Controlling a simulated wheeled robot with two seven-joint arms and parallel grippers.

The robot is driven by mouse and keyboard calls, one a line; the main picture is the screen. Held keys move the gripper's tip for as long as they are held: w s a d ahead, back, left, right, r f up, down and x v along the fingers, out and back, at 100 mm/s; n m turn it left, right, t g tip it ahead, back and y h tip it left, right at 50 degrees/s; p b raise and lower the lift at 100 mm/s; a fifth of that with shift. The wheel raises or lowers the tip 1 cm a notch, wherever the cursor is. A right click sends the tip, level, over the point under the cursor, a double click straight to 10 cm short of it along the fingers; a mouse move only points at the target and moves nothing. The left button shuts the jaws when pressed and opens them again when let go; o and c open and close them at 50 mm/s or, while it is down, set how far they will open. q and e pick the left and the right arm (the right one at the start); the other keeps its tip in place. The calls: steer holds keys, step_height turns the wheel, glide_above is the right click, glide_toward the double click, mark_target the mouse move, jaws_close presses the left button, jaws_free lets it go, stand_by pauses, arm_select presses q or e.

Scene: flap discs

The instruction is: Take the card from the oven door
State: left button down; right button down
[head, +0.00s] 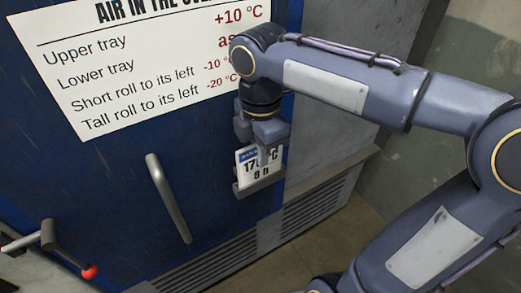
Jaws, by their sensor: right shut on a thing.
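The card (247,171) is small and white with a blue top band and dark print that reads about "170 °C" and "8 h". It sits upright in a grey holder (260,185) on the blue oven door (112,181), at the door's lower right. My right gripper (264,157) points down over the card and is shut on it. Its fingers cover part of the card's print. I cannot tell whether the card's lower edge is clear of the holder. My left gripper is not in the view.
A large white notice (140,62) about the air in the oven is on the door's upper part. A grey bar handle (169,198) stands out left of the card. Vent grilles (318,207) run below; floor shows at right.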

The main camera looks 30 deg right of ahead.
stand_by(0.4)
step_height(320, 180, up, 7)
steer(key=p, duration=0.7)
stand_by(0.3)
